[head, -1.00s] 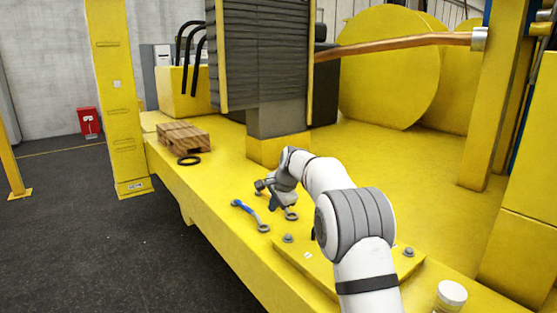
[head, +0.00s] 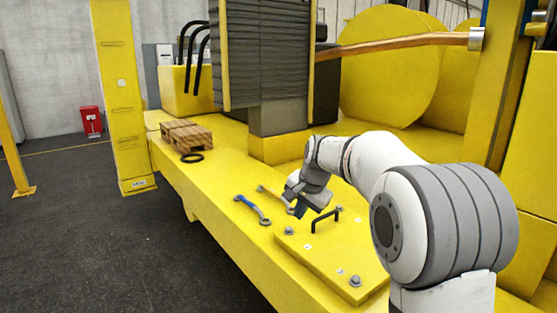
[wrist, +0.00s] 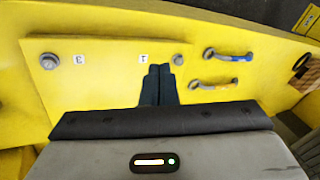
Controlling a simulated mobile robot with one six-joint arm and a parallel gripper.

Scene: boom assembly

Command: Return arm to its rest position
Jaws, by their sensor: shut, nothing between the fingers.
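My white and grey arm reaches in from the right of the head view. My gripper (head: 302,210) hangs above the yellow cover plate (head: 325,255) and is empty. In the wrist view its two dark fingers (wrist: 160,72) lie side by side, shut, over the plate, near the label "1".
Bolts (head: 355,281) sit at the plate's corners. A wooden crate (head: 187,134) and black ring (head: 192,157) are farther back.

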